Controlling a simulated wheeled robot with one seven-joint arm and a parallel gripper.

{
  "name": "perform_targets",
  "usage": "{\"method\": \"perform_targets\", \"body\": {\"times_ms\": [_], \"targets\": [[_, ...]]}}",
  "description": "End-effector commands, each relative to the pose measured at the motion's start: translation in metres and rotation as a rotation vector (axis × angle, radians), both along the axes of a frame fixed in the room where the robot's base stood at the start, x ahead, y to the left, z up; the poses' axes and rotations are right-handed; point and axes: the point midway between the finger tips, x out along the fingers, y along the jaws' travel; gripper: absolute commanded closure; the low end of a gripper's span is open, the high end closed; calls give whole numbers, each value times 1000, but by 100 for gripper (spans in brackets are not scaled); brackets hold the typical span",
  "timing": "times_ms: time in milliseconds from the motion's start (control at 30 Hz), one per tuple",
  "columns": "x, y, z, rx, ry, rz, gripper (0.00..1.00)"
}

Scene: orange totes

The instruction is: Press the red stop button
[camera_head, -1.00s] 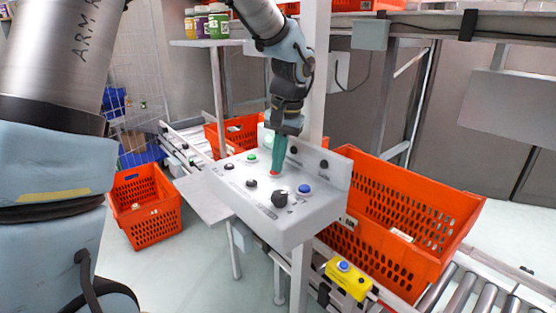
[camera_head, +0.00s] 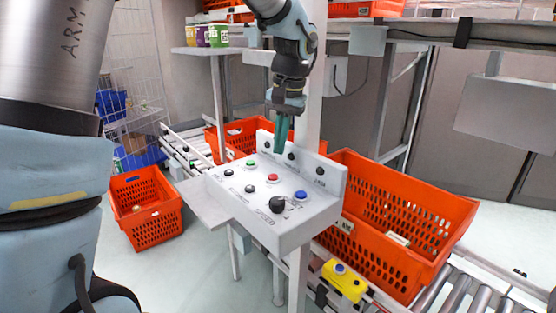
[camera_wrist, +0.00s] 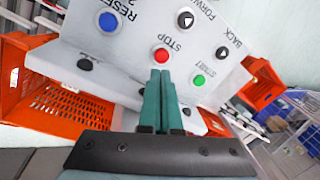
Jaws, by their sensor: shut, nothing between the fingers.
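The red stop button (camera_head: 272,178) sits on the sloped top of a white control panel (camera_head: 310,223), between a green button (camera_head: 250,163) and a blue button (camera_head: 300,194). In the wrist view the red stop button (camera_wrist: 161,56) shows beside the word STOP, just beyond my fingertips. My gripper (camera_head: 281,150) is shut and empty, its teal fingers pointing down above the panel, behind and above the red button. A gap shows between the fingertips and the button in the head view. In the wrist view the shut fingers (camera_wrist: 160,75) lie side by side.
A black knob (camera_head: 277,204) and several black buttons are also on the panel. An orange tote (camera_head: 400,210) stands to the right and another (camera_head: 145,207) on the floor at left. A yellow box with a blue button (camera_head: 344,281) is below the panel.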

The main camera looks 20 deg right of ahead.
Motion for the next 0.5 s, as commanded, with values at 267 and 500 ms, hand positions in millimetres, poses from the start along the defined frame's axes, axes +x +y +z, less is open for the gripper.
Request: {"method": "perform_targets", "body": {"times_ms": [267,500], "targets": [[-5,-6,51,-3,-3,-1,100],[-7,-7,67,-1,-1,0,100]]}}
